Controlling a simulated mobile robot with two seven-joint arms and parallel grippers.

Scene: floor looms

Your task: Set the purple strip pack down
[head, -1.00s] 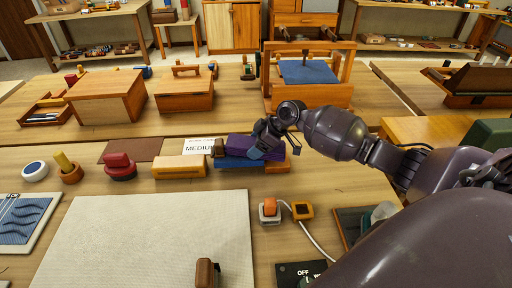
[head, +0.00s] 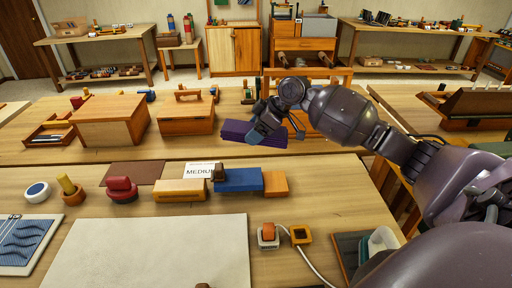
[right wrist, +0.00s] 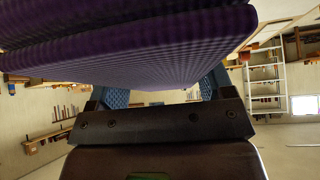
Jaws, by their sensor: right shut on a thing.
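The purple strip pack (head: 252,134) is a flat, layered purple block held in the air above the back part of the near table. My right gripper (head: 262,128) is shut on it from above and its right side. In the right wrist view the pack (right wrist: 150,50) fills the upper picture, with blue finger pads (right wrist: 118,97) on both sides of it. Below the pack on the table lie a blue block (head: 238,180) and an orange wooden block (head: 274,184). My left gripper is not in view.
A yellow block (head: 180,191), a red knobbed piece (head: 122,190) and a "MEDIUM" card (head: 198,170) lie left of the blue block. A pale board (head: 150,252) lies in front. Wooden boxes (head: 112,120) stand on the farther table. Bare tabletop (head: 325,200) shows at right.

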